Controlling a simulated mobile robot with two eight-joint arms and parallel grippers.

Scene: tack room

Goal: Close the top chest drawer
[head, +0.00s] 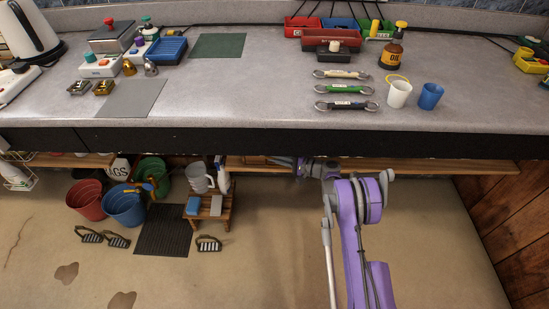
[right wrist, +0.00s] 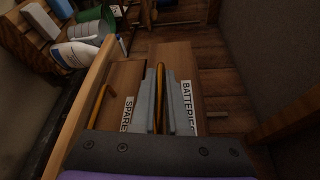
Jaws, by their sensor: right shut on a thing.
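The wooden chest shows in the right wrist view as two drawer fronts side by side in the tilted picture. One drawer front (right wrist: 183,60) has a white "BATTERIES" label (right wrist: 188,108). The other drawer front (right wrist: 124,82) has a label reading "SPARE", partly hidden by my fingers, and a brass bar handle (right wrist: 100,108). My right gripper (right wrist: 160,92) is shut on a brass bar handle (right wrist: 159,78) between these labels. I cannot tell which drawer is the top one or how far either stands out. In the head view the chest and my right gripper are hidden beneath the counter. My left gripper is not in view.
The counter (head: 235,100) overhangs my right arm. A wooden shelf (head: 440,164) runs beneath it. Red (head: 86,201) and blue (head: 123,208) buckets and a small stool (head: 213,206) stand left. Floor right of my arm is clear.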

